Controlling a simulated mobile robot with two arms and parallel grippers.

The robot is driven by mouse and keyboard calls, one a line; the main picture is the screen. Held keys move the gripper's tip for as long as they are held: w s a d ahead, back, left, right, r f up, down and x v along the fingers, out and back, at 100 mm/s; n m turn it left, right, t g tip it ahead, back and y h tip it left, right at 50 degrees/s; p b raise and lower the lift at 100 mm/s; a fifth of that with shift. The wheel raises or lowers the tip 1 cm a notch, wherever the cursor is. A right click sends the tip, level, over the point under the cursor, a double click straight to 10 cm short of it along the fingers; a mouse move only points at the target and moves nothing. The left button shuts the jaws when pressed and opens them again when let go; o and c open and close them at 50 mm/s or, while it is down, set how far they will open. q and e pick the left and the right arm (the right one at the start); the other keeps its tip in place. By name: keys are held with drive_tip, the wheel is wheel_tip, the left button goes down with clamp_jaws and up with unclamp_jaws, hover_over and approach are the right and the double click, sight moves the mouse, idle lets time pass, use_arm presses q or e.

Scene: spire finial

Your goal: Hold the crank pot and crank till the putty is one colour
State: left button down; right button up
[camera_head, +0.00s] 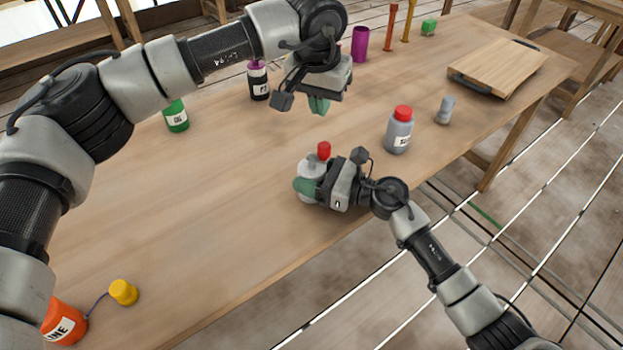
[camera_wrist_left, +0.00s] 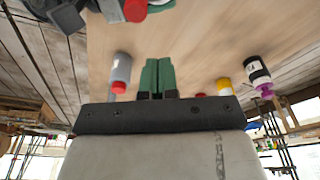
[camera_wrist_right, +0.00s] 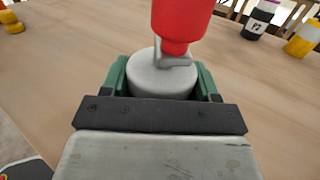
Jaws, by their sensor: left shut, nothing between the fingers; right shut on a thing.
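The crank pot (camera_head: 311,167) is a light grey pot with a red crank knob (camera_head: 324,149) on top. It stands near the table's front edge. My right gripper (camera_head: 312,188) is shut around the pot's sides; in the right wrist view the grey lid (camera_wrist_right: 162,78) sits between the green fingers, with the red knob (camera_wrist_right: 183,22) above it. The putty is hidden inside the pot. My left gripper (camera_head: 319,104) is above the table, behind the pot and apart from it. Its green fingers (camera_wrist_left: 157,78) are together and empty.
On the wooden table (camera_head: 210,210), a grey bottle with a red cap (camera_head: 399,132) and a small grey object (camera_head: 445,110) stand right of the pot. A green container (camera_head: 176,116), dark bottle (camera_head: 259,82), purple cup (camera_head: 360,44) and wooden board (camera_head: 497,68) stand farther off.

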sight(326, 142)
use_arm(q)
drive_tip(key=shift+f, duration=2)
drive_tip(key=shift+f, duration=0.2)
idle(0.4)
drive_tip(key=shift+f, duration=1.35)
drive_tip(key=shift+s, duration=0.15)
drive_tip(key=shift+s+d, duration=0.15)
drive_tip(key=shift+s, duration=0.2)
drive_tip(key=shift+s+d, duration=0.3)
drive_tip(key=shift+s, duration=0.1)
idle(0.3)
drive_tip(key=shift+s, duration=0.2)
drive_tip(key=shift+s+d, duration=0.1)
drive_tip(key=shift+s, duration=0.2)
idle(0.3)
drive_tip(key=shift+w+d+r, duration=0.1)
drive_tip(key=shift+w+d, duration=0.05)
drive_tip(key=shift+w, duration=0.15)
